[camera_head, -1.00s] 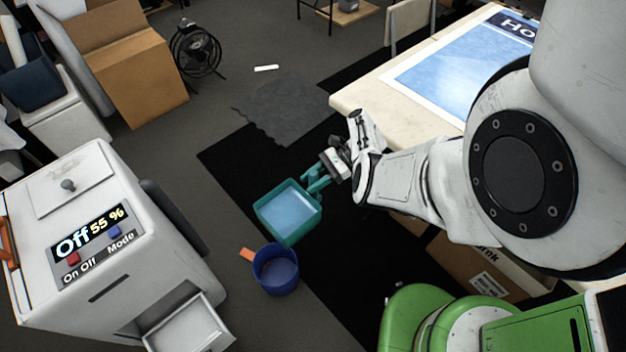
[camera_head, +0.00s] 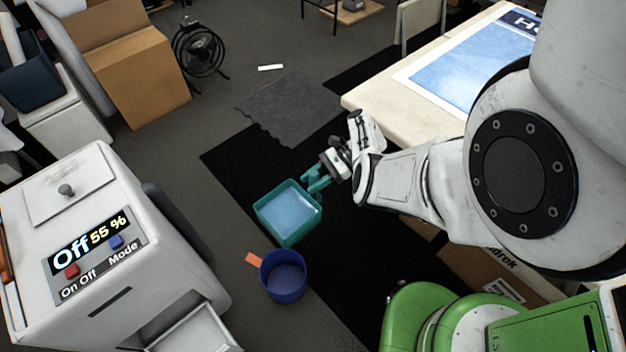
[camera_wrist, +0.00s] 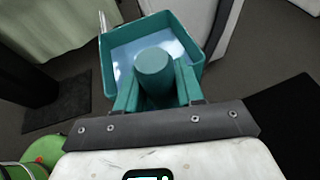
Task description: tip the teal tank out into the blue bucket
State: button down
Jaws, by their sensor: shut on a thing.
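The teal tank (camera_head: 289,238) is an open square box with pale blue liquid in it. It looks about level, held in the air at the middle of the head view. My gripper (camera_head: 318,180) is shut on the tank's handle at its right side. In the wrist view the tank (camera_wrist: 190,66) lies straight ahead, and the round end of its handle (camera_wrist: 154,72) shows between my fingers.
A white machine (camera_head: 150,260) reading "Off 55 %" stands left of the bucket, its drawer (camera_head: 190,335) open. A pale table (camera_head: 375,105) with a blue poster is at the upper right. A dark mat (camera_head: 240,165) lies beneath. A fan (camera_head: 199,50) and cardboard box (camera_head: 130,65) stand behind.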

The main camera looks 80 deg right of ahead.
notch_tip(320, 180, down, 31)
jog(key=b, duration=3)
jog(key=shift+r, duration=0.2)
notch_tip(320, 180, down, 2)
jog(key=shift+f+b, duration=0.1)
jog(key=shift+b, duration=0.7)
